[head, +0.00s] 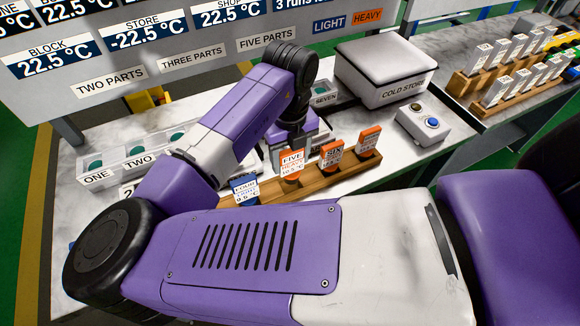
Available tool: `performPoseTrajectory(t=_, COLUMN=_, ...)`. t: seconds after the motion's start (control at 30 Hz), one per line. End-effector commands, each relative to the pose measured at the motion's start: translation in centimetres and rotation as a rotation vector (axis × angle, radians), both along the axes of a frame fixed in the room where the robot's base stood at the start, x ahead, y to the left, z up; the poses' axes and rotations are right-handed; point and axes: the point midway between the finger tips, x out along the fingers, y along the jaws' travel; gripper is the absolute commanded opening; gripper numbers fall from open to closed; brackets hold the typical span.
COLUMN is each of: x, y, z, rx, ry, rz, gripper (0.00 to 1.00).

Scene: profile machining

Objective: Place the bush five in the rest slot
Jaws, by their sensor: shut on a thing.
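The bush five (291,164) is an orange block with a white label reading FIVE, upright at the wooden rack in the middle of the head view. Its label stands slightly higher than the line of its neighbours. My gripper (303,138) comes down from above, right behind it, and is shut on it. The fingertips are mostly hidden behind the block and label. I cannot tell whether its lower end is in a slot of the wooden rack (311,184) or just above it.
In the same rack stand a blue-topped block FOUR (245,188) on the left and orange blocks SIX (331,153) and one more (368,140) on the right. Behind are white trays (138,158) and the cold store box (383,70). A button box (422,122) stands right.

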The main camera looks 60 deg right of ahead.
Motion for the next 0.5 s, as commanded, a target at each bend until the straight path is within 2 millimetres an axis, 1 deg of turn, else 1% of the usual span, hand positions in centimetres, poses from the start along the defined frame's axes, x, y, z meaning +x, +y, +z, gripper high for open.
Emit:
performPoseTrajectory(t=0.17, x=0.0, y=0.0, z=-1.2, rx=0.001, ry=0.0, rz=0.0, gripper=0.0)
performPoseTrajectory(t=0.3, x=-0.1, y=0.0, z=-3.3, rx=0.001, ry=0.002, rz=0.002, gripper=0.0)
performPoseTrajectory(t=0.37, x=0.0, y=0.0, z=-4.0, rx=0.0, ry=0.0, rz=0.001, gripper=0.0)
performPoseTrajectory(t=0.5, x=0.0, y=0.0, z=-4.4, rx=0.0, ry=-0.001, rz=-0.001, gripper=0.0)
